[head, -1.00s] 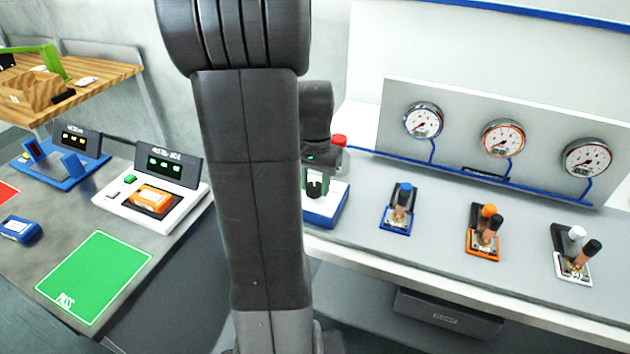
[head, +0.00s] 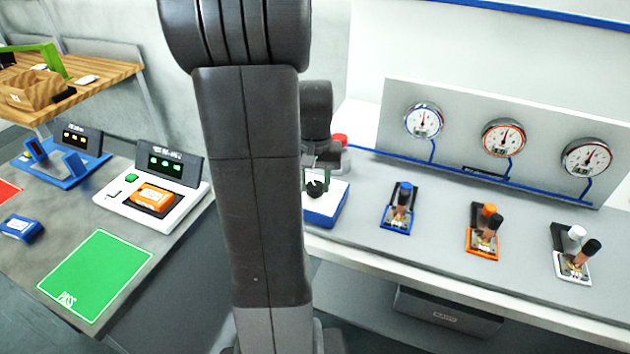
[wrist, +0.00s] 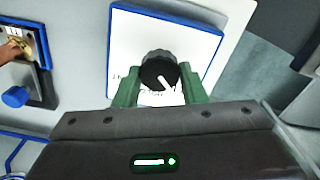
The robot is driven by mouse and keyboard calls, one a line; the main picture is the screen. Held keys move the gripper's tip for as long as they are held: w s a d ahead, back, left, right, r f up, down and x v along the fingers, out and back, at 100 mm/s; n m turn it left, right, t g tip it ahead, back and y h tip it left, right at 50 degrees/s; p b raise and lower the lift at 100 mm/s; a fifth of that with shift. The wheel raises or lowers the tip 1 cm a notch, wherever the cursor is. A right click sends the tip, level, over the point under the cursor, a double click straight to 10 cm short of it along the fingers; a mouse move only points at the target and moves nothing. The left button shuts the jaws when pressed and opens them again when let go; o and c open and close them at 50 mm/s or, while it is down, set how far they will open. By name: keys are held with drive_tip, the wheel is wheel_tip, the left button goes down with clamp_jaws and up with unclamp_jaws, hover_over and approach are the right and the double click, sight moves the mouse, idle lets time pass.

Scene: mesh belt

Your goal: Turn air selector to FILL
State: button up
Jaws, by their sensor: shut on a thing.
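The air selector is a black round knob (wrist: 158,68) with a white pointer line on a white plate (wrist: 135,28) with a blue edge. In the wrist view the pointer slants toward the lower right, toward my gripper. Lettering beside the knob is partly hidden and I cannot read it. My gripper (wrist: 158,88) has green fingers on either side of the knob and is shut on it. In the head view the knob (head: 317,188) sits on the white and blue selector box (head: 325,212), below my gripper (head: 317,178), partly behind my arm.
Three gauges (head: 503,138) on a grey panel stand behind blue, orange and white lever valves (head: 398,215). A red-topped part (head: 340,141) stands behind the selector. A bench with a green mat (head: 95,275) and a tester holding an orange block (head: 153,196) is at left.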

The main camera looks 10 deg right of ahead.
sight(315, 185)
drive_tip(key=o, duration=1)
wheel_tip(315, 185, up, 14)
drive_tip(key=shift+f, duration=0.1)
wheel_tip(315, 185, down, 14)
drive_tip(key=shift+r, duration=0.1)
idle(0.5)
drive_tip(key=shift+r, duration=0.1)
